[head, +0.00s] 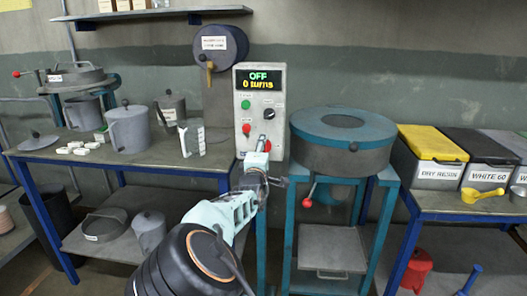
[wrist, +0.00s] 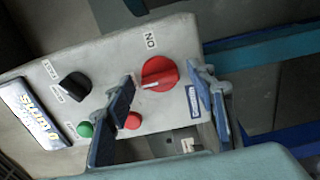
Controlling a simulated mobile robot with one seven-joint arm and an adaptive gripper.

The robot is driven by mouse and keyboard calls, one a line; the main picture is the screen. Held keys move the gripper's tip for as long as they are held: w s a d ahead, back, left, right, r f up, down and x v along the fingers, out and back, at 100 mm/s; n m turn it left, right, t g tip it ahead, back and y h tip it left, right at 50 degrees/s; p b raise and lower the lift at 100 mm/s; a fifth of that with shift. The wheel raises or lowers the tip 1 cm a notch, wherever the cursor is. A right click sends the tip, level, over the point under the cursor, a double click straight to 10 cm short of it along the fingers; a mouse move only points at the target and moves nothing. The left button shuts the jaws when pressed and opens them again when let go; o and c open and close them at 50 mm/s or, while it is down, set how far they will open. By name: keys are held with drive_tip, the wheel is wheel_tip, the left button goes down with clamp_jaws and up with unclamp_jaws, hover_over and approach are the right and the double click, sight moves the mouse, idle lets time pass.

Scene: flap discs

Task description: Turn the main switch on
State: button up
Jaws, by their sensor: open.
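In the head view the red switch (head: 268,146) is partly hidden by my gripper (head: 262,147). My gripper is open in front of the box. In the wrist view its blue fingers (wrist: 164,80) stand on either side of the switch. I cannot tell whether they touch it.
A red button (wrist: 133,120), a green button (wrist: 85,129) and a black knob (wrist: 75,86) share the panel. A round blue-and-grey machine (head: 343,140) stands close on the right. A bench (head: 60,155) with jugs and white pieces is on the left.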

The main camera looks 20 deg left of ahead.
drive_tip(key=shift+c, duration=0.2)
drive_tip(key=c, duration=1.1)
drive_tip(key=shift+m+b, duration=1.95)
drive_tip(key=shift+m, duration=6.85)
